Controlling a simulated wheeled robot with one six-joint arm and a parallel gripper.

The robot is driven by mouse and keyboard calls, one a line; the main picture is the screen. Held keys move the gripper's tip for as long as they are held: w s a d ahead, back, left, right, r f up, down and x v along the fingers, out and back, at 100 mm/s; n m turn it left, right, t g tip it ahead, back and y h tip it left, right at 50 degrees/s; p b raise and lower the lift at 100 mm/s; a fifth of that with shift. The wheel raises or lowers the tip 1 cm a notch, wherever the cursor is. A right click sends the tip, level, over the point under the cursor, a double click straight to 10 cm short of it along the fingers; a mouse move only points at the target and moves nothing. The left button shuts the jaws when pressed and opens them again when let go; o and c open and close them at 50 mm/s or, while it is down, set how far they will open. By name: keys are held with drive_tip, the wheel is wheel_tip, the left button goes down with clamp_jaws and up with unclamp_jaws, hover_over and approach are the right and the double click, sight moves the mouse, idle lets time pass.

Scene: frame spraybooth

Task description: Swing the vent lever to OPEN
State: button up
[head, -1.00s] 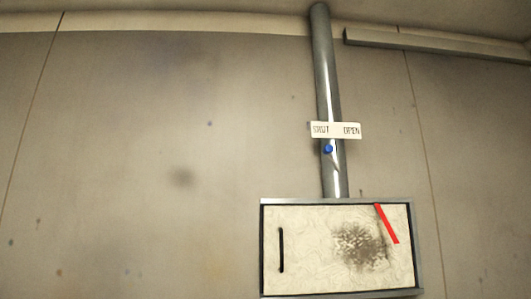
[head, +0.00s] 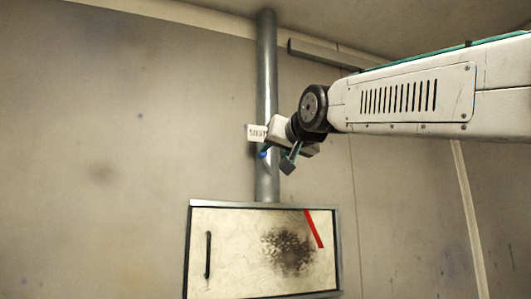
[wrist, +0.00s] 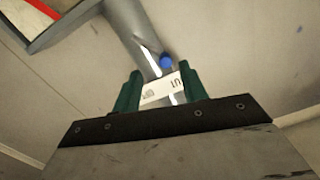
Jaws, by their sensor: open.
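The vent lever's blue knob (head: 264,154) shows in front of the grey pipe (head: 267,80), just below the label, a little left of the pipe's middle. The white label (head: 256,132) shows SHUT at its left; its OPEN side is hidden behind my gripper. My gripper (head: 276,157) is open and close to the knob, with its fingers around the label's height. In the wrist view my green fingers (wrist: 161,72) are apart, and the blue knob (wrist: 166,62) appears in the gap near their tips. I cannot tell whether a finger touches it. The lever's arm is mostly hidden.
A framed pale filter panel (head: 235,265) with a dark stain, a black handle (head: 208,255) and a red strip (head: 314,229) is below the pipe. A grey rail (head: 320,54) runs along the upper wall. The wall left of the pipe is clear.

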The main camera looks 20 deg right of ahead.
drive_tip(key=w+r, duration=0.1)
drive_tip(key=w, duration=0.7)
drive_tip(key=shift+a+r, duration=0.2)
drive_tip(key=shift+r, duration=0.2)
clamp_jaws()
